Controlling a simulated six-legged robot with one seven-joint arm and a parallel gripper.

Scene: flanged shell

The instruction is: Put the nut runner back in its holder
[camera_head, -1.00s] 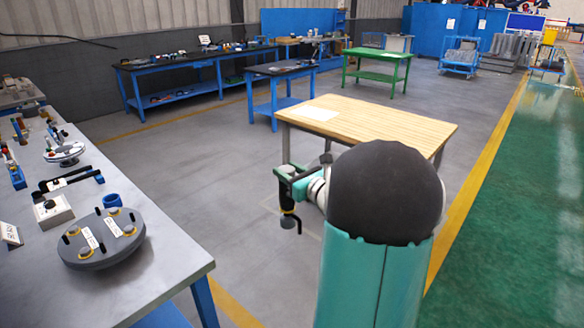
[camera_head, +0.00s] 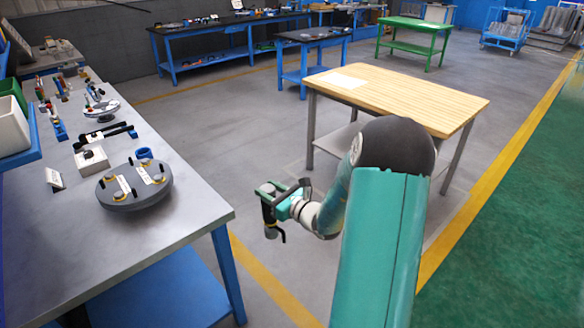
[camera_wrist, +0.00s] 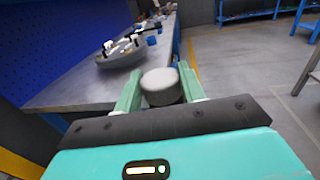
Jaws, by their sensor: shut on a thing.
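My gripper (camera_head: 272,196) is at the end of the teal arm, beyond the right edge of the grey workbench. It is shut on the nut runner (camera_head: 269,217), a dark tool hanging roughly upright with a thin lever at its lower end. In the wrist view the tool's round grey end (camera_wrist: 160,84) shows between the two green fingers (camera_wrist: 160,95); the rest of it is hidden. A short blue cup (camera_head: 144,154), which looks like the holder, stands on the bench behind the flanged shell (camera_head: 134,188). The cup also shows in the wrist view (camera_wrist: 152,41).
The grey workbench (camera_head: 175,240) also carries a white block with a black tool (camera_head: 92,158), a small sign (camera_head: 54,179) and a round part (camera_head: 101,111). A wooden table (camera_head: 410,98) stands behind my arm. Open floor lies between.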

